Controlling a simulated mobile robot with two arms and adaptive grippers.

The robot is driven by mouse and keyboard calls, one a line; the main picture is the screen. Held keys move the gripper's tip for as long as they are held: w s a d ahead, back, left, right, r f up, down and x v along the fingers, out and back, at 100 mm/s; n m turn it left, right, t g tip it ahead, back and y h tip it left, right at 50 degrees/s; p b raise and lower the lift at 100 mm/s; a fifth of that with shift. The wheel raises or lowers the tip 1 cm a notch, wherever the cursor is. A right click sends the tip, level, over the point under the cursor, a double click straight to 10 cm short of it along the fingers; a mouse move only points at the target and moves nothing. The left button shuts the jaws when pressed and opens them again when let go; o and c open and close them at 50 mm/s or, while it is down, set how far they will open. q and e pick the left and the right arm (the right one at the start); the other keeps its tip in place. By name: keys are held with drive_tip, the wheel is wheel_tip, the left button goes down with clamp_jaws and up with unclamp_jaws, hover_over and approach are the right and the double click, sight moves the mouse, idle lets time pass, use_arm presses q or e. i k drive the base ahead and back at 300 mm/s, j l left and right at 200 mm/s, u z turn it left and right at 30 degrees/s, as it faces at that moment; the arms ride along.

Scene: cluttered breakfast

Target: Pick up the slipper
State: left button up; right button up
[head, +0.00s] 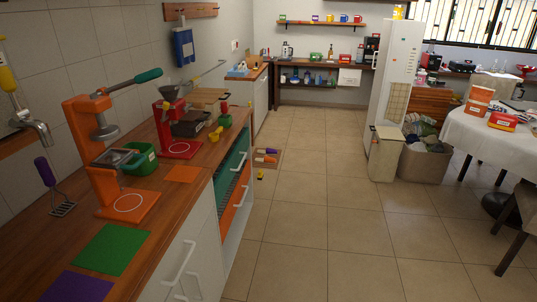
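On the floor by the far end of the counter lies a brown mat or tray (276,164). On it are small orange, purple and white shapes (266,155) that look like slippers, but they are too small to tell for certain. A small yellow and black object (261,175) lies on the floor just in front of the mat; I cannot tell what it is. Neither of my grippers is in view.
The wooden counter (148,243) with an orange press (98,150) and a red machine (172,130) runs along the left. A bin (384,154), basket (424,164) and round table (485,135) stand right. The tiled floor (330,215) between is clear.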

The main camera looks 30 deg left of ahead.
sight(270, 151)
drive_tip(key=i+u, duration=0.25)
drive_tip(key=i, duration=0.55)
drive_tip(key=i+j+u, duration=0.1)
drive_tip(key=i+u, duration=0.15)
drive_tip(key=i, duration=0.9)
drive_tip(key=i+l+u, duration=0.1)
drive_tip(key=i+u, duration=0.15)
drive_tip(key=i, duration=3.2)
drive_tip(key=i+l+u, duration=0.2)
drive_tip(key=i, duration=0.3)
drive_tip(key=i+l+u, duration=0.25)
drive_tip(key=i, duration=0.2)
drive_tip(key=i+l+u, duration=0.2)
drive_tip(key=i, duration=0.3)
